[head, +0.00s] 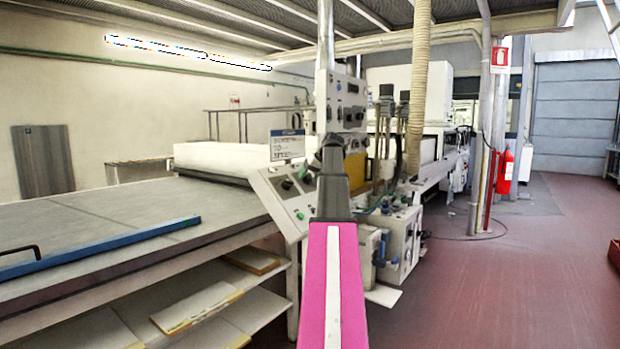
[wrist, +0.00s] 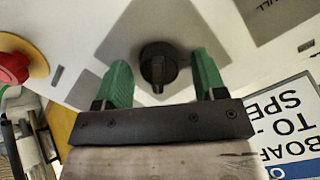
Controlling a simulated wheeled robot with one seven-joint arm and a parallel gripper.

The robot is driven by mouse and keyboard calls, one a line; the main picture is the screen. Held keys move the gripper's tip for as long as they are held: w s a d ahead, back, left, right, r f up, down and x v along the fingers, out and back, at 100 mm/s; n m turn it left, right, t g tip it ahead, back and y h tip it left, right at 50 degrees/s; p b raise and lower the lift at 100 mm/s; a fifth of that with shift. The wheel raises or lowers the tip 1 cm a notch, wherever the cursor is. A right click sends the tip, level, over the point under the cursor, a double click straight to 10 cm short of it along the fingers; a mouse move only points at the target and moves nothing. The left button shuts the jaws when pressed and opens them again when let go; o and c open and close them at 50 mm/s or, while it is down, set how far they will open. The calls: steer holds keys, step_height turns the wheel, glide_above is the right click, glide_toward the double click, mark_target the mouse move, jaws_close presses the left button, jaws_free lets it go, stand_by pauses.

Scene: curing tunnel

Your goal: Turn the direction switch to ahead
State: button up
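A black rotary switch knob (wrist: 158,68) sits on a light panel (wrist: 90,22) in the wrist view, with its grip bar pointing roughly down the picture. I take it to be the direction switch; no position labels are readable beside it. My gripper (wrist: 161,75) is open, with one green finger on each side of the knob and a clear gap on both sides. I cannot tell whether the fingertips reach the knob's depth. In the head view my arm hides the gripper and the knob.
A red mushroom button on a yellow base (wrist: 14,66) is at the left in the wrist view. A printed sign (wrist: 290,125) is at the lower right. In the head view, a long table (head: 110,215) stands left, with open red floor (head: 540,270) right.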

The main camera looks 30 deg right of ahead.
steer(key=v, duration=1.1)
steer(key=shift+w, duration=0.1)
stand_by(0.4)
